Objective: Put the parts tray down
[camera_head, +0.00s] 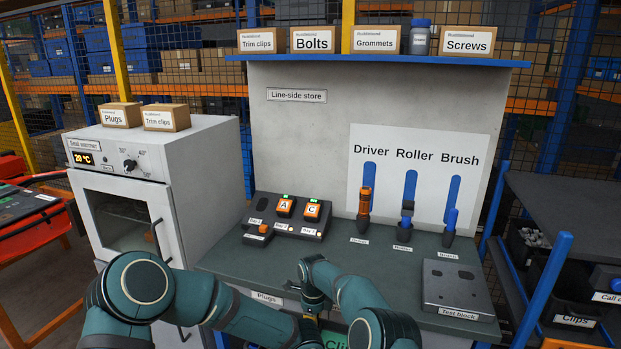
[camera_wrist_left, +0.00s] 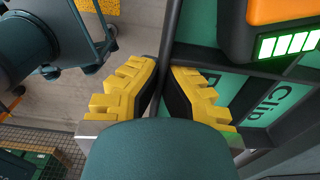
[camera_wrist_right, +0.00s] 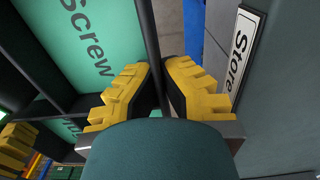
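The parts tray is a dark tray with green-floored compartments. In the head view only a piece of it, its "Cli" label (camera_head: 338,341), shows at the bottom edge behind my arms. My left gripper (camera_wrist_left: 165,85) is closed on the tray's thin dark wall (camera_wrist_left: 172,35); an orange and black battery (camera_wrist_left: 285,35) with lit green bars sits in the tray beside it. My right gripper (camera_wrist_right: 158,85) is closed on another tray wall (camera_wrist_right: 150,45), next to the "Screw" compartment (camera_wrist_right: 85,35). My right gripper also shows in the head view (camera_head: 312,304). The left fingertips are hidden there.
The dark green bench top (camera_head: 370,262) has clear room at its front middle. A charger with batteries (camera_head: 287,218) stands at its back left, upright tools (camera_head: 407,222) in the back, a test block (camera_head: 455,288) at right. The seal warmer (camera_head: 125,195) stands left.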

